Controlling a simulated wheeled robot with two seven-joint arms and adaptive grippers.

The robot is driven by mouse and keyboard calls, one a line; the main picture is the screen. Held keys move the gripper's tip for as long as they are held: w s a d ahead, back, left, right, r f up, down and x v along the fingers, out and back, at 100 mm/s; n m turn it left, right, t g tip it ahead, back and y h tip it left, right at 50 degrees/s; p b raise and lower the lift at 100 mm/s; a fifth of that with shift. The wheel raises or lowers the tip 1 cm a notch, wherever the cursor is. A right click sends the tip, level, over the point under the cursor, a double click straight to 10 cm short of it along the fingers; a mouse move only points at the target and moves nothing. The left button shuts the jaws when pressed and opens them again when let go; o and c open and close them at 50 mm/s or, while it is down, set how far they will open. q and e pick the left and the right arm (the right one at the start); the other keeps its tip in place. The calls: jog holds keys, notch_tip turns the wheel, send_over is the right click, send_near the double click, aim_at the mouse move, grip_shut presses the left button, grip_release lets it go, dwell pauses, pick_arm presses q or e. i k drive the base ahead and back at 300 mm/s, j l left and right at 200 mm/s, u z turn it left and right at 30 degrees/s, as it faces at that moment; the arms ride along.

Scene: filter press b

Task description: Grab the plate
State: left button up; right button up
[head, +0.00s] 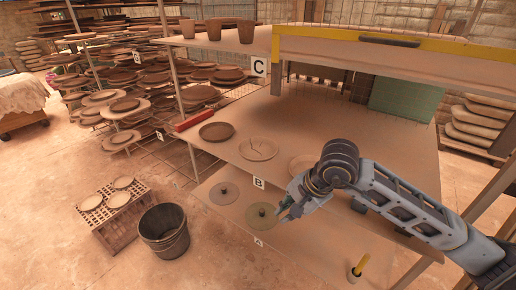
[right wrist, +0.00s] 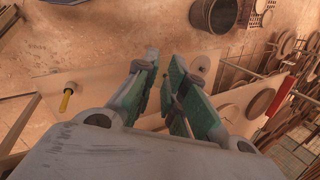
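Several round plates lie on the middle shelf (head: 208,152) marked B in the head view: a dark brown plate (head: 216,131), a paler plate (head: 258,148) and another pale plate (head: 303,165) partly hidden by my right arm. My right gripper (head: 283,212) is over the front edge of the shelving, near a knobbed disc (head: 262,215) on the lower shelf A. In the right wrist view its two green-padded fingers (right wrist: 163,75) stand apart with nothing held between them. A brown plate (right wrist: 260,103) shows right of the fingers there. My left gripper is out of view.
A second knobbed disc (head: 223,193) lies on shelf A. A yellow-handled object (head: 361,264) stands at lower right. A dark bucket (head: 164,230) and a crate with pale discs (head: 105,222) stand on the floor. Shelf C (head: 190,41) holds cups above. A red block (head: 194,121) lies on shelf B.

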aim_at(256, 149)
jog(key=i, duration=1.2)
